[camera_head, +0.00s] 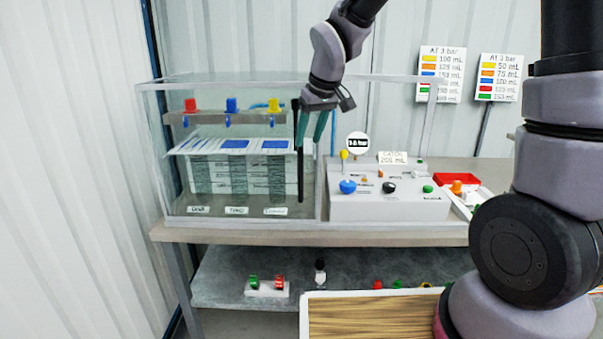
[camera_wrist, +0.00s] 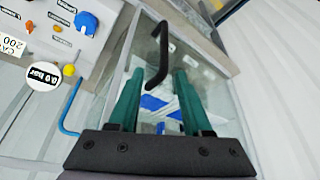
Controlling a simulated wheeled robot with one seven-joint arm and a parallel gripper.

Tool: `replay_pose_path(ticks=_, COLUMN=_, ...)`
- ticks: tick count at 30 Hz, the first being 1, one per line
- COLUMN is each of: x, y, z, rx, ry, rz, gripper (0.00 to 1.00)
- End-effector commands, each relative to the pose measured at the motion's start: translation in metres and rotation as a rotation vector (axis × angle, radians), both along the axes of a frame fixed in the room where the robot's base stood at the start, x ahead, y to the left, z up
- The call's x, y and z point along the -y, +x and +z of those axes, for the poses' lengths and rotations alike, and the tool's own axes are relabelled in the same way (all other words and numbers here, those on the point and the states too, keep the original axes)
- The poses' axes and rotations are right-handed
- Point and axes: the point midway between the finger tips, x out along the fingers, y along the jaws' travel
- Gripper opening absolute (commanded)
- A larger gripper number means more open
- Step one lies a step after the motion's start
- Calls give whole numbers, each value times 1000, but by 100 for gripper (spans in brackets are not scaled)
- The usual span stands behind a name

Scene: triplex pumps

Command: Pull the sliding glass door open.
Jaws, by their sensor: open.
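The glass door (camera_head: 232,178) fronts the left part of a clear case on the bench. I cannot tell for sure whether it stands fully shut. Its long black handle (camera_head: 300,175) runs upright near the panel's right edge. My gripper (camera_head: 313,146) is open with green fingers pointing down at the handle's upper part. In the wrist view the bent black handle (camera_wrist: 160,52) shows between the two fingers of my gripper (camera_wrist: 157,72), reaching beyond their tips. Nothing is clamped. Whether the fingers touch the handle cannot be told.
Behind the glass are red, blue and yellow valves (camera_head: 232,105) and labelled blocks (camera_head: 230,176). A grey control box (camera_head: 385,207) with knobs stands close on the right, with a round gauge (camera_head: 357,143) behind it. A red tray (camera_head: 457,181) lies farther right. A wood-grain panel (camera_head: 370,316) is in front.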

Motion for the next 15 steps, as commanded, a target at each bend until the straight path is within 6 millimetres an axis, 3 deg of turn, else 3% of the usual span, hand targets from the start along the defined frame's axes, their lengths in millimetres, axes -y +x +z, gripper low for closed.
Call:
replay_pose_path(ticks=7, x=-11, y=7, z=-23, rx=-6, ry=-4, rz=22, gripper=50)
replay_pose_path(ticks=15, x=-21, y=23, z=-71, rx=-7, ry=-4, rz=20, gripper=50)
